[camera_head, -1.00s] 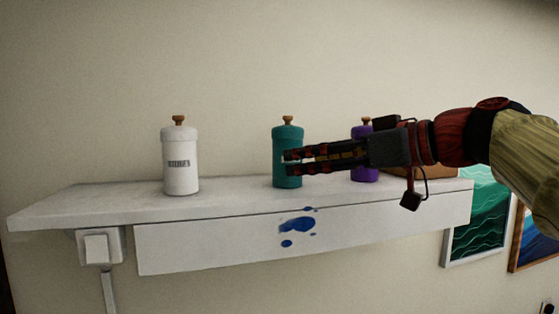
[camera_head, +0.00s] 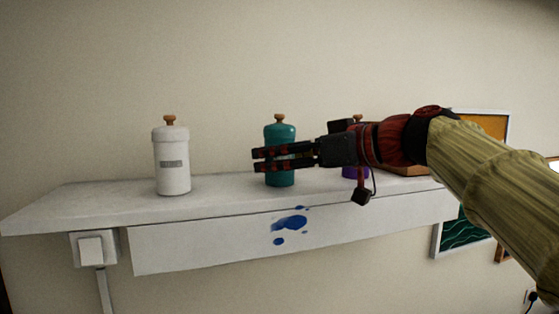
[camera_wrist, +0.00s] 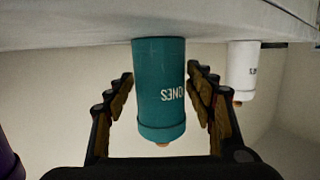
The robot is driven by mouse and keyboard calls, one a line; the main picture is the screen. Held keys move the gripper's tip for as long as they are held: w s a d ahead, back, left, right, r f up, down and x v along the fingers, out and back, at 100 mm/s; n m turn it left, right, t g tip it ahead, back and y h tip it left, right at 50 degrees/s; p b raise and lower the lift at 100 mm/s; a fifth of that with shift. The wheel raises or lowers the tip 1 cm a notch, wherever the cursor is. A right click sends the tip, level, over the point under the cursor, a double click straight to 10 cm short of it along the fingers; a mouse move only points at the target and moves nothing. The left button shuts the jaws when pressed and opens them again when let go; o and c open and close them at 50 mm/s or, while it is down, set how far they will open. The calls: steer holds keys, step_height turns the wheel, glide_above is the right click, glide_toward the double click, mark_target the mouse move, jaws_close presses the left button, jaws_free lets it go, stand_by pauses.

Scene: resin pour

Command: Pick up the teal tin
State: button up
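The teal tin (camera_head: 280,135) with a wooden knob stands upright on the white shelf. My gripper (camera_head: 257,160) is level with the tin's lower body, its fingers crossing in front of it in the head view. In the wrist view, which is upside down, the teal tin (camera_wrist: 158,85) sits between the two spread fingers. A narrow gap shows on each side of it, so the gripper looks open and not closed on the tin. Part of the tin's lower body is hidden by the fingers in the head view.
A white tin (camera_head: 172,165) stands to the left on the shelf (camera_head: 90,205). A purple tin (camera_head: 350,172) stands to the right, mostly behind my gripper. A brown object (camera_head: 408,171) is farther right. Blue splashes mark the shelf front. Pictures hang at right.

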steer(key=c, duration=1)
steer(key=shift+r, duration=0.1)
